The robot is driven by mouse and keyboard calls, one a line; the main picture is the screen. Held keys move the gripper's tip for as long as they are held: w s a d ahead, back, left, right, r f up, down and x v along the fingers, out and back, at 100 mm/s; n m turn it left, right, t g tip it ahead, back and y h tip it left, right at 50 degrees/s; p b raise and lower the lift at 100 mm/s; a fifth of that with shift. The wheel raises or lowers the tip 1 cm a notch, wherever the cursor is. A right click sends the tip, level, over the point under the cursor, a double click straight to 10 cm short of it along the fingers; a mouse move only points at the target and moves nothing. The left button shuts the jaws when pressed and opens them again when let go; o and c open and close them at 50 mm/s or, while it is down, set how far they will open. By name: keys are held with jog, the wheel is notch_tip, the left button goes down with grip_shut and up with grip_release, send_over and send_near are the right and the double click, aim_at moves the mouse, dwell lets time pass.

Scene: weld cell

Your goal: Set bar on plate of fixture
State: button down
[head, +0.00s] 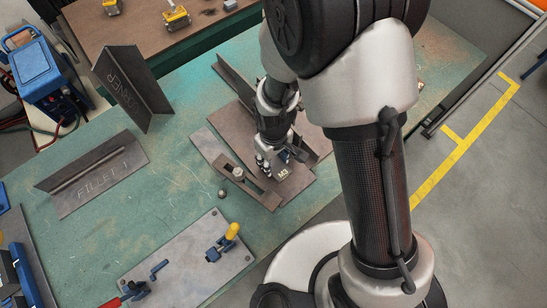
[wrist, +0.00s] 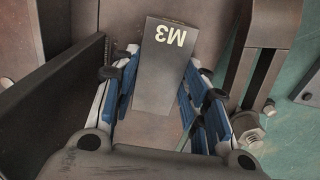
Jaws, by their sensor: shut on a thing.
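The bar (wrist: 163,62) is a dark grey block marked M3, seen between my gripper's blue-padded fingers in the wrist view. My gripper (head: 273,163) is shut on it, and the M3 end of the bar shows below the fingers in the head view (head: 283,173). It is over the brown plate (head: 290,187) of the fixture on the green table. The plate also shows behind the bar in the wrist view (wrist: 219,22). I cannot tell whether the bar touches the plate; its lower side is hidden.
A strap clamp (head: 238,176) with a bolt and nut (wrist: 250,127) stands close beside the bar. A dark upright wall (wrist: 55,105) is on the other side. A FILLET sample (head: 98,178), a CORNER sample (head: 130,88) and a toggle-clamp plate (head: 190,262) lie farther left.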

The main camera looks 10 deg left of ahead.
jog(key=shift+f, duration=0.15)
jog(key=c, duration=0.8)
grip_release()
jog(key=shift+c, duration=0.2)
notch_tip(320, 180, up, 12)
jog(key=d+r+m+t, duration=0.2)
jog(key=d+r+m, duration=0.2)
jog(key=d+r, duration=0.75)
jog(key=s+d+r+m+t, duration=0.2)
jog(key=s+d+r+m, duration=0.4)
jog(key=s+d, duration=0.3)
jog(key=shift+s+r+t, duration=0.15)
jog(key=shift+r+t, duration=0.15)
jog(key=shift+r, duration=0.6)
